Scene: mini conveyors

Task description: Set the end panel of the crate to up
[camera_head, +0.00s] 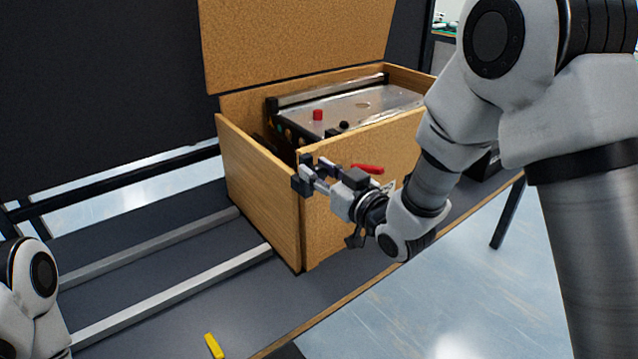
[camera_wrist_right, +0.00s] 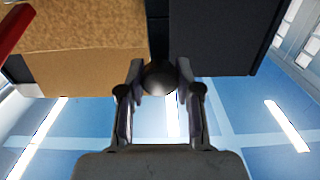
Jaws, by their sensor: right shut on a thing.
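The wooden crate (camera_head: 355,160) stands on the dark table with its lid raised at the back. Its end panel (camera_head: 255,185), at the left end, stands upright against the crate. My right gripper (camera_head: 304,178) is at the front corner of the crate, beside the end panel's front edge. In the right wrist view the fingers (camera_wrist_right: 160,82) are closed on a dark round knob (camera_wrist_right: 158,77). Which part the knob is fixed to is hidden. My left gripper is out of view; only part of my left arm shows at the lower left.
A machine (camera_head: 350,103) with a metal top and red button sits inside the crate. A red handle (camera_head: 367,168) is on the front side. Two metal rails (camera_head: 170,290) run along the table to the left. A yellow piece (camera_head: 213,346) lies near the table's front edge.

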